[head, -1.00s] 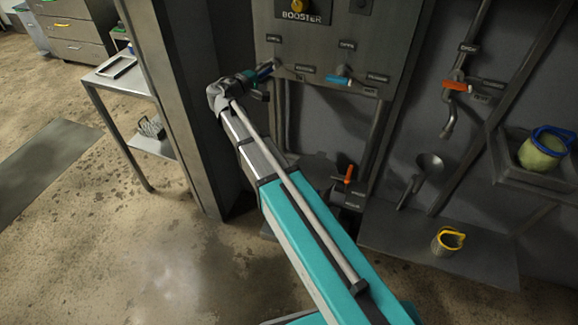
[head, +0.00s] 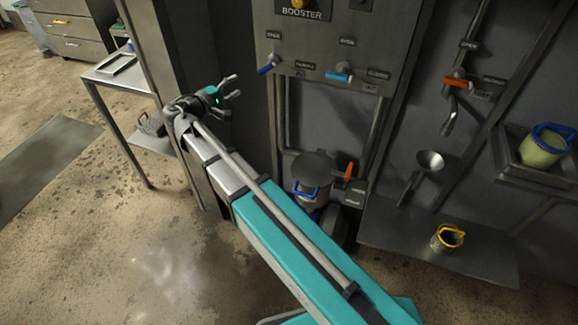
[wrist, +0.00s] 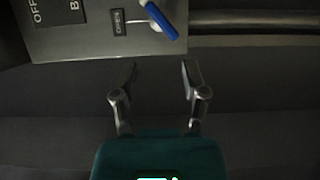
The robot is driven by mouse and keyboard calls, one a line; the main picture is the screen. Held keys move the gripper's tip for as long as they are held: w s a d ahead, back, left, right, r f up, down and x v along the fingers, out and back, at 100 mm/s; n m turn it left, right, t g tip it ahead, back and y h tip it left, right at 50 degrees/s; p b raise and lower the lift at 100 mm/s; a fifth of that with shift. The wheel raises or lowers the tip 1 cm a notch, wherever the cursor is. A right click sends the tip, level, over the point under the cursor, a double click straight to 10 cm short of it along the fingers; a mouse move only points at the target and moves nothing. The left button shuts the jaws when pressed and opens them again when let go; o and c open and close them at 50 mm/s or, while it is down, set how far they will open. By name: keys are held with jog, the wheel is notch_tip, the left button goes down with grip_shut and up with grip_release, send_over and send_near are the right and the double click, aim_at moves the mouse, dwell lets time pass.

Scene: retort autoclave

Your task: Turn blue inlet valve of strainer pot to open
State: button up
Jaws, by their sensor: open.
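A dark blue valve handle (head: 268,67) sits at the lower left of the grey panel, slanting down-left from its pivot. It also shows at the top of the wrist view (wrist: 161,20), beside an OPEN label (wrist: 119,22). A light blue handle (head: 340,77) lies roughly level further right on the same panel. The lidded grey pot (head: 313,168) with a blue loop handle stands below the panel, partly behind my arm. My gripper (head: 234,87) is open and empty, left of the dark blue handle and apart from it. Nothing is between the fingers in the wrist view (wrist: 158,66).
An orange handle (head: 348,172) stands upright beside the pot. Another orange handle (head: 456,82) is on the right pipe. A yellow-rimmed cup (head: 447,238) stands on the low shelf. A steel post (head: 170,90) and side table (head: 118,72) are left of my gripper.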

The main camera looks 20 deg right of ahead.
jog(key=s+d+f+m+g+y+b, duration=0.1)
jog(key=s+d+f+g+y+b, duration=0.1)
jog(key=f, duration=0.6)
jog(key=s+d+f+m+g+y+b, duration=0.1)
jog(key=s+d+f+g+y+b, duration=0.2)
jog(key=s+d+f, duration=0.3)
jog(key=s+d+f+m+g+y+b, duration=0.2)
jog(key=s+d+f+y+b, duration=0.2)
jog(key=f, duration=0.6)
jog(key=shift+s+d+f+g, duration=0.4)
jog(key=shift+s+d, duration=0.2)
jog(key=shift+s, duration=0.1)
jog(key=shift+r, duration=0.1)
